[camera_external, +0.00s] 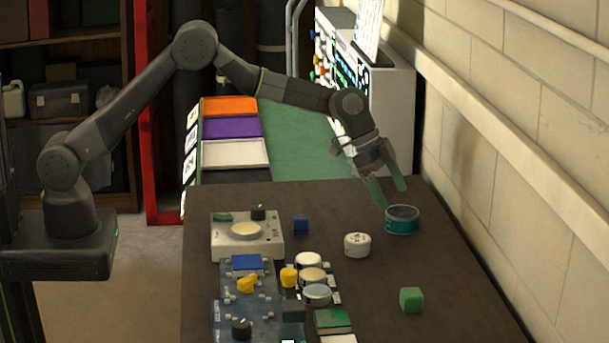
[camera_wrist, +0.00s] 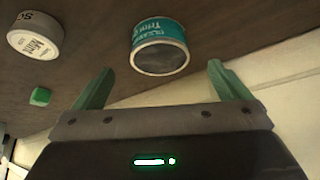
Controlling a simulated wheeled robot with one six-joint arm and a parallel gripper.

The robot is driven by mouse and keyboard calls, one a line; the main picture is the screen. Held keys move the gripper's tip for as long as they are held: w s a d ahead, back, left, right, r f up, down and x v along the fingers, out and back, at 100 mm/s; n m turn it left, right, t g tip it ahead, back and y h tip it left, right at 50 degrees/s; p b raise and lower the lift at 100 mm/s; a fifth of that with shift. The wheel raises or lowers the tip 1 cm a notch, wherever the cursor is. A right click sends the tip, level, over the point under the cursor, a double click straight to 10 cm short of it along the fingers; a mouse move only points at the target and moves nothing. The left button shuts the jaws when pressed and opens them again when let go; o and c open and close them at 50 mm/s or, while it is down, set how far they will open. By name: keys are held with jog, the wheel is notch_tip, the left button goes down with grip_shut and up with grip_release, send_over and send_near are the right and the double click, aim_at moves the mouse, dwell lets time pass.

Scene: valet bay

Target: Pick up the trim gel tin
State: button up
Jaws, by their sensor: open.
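The trim gel tin (camera_external: 402,220) is a short teal cylinder with a dark top, standing upright on the dark table near the wall. In the wrist view the teal tin (camera_wrist: 160,46) shows its label, partly readable as "Trim", beyond the gap between my fingers. My gripper (camera_external: 393,197) is open, its two green fingers just above and to the left of the tin in the external view. The fingers (camera_wrist: 157,88) are spread wide in the wrist view with nothing between them. I cannot tell whether a finger touches the tin.
A white round tin (camera_external: 357,245) labelled "Mint" stands left of the teal tin. A green cube (camera_external: 411,299) lies nearer the camera. A blue cube (camera_external: 301,224), a white device (camera_external: 247,240) and several small jars are left. The block wall (camera_external: 530,140) runs close on the right.

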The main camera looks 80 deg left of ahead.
aim_at(402, 211)
jog(key=shift+p+x, duration=1.15)
jog(key=shift+x, duration=1.9)
jog(key=shift+w+d+r, duration=0.1)
jog(key=shift+w+r, duration=0.05)
jog(key=c, duration=1.2)
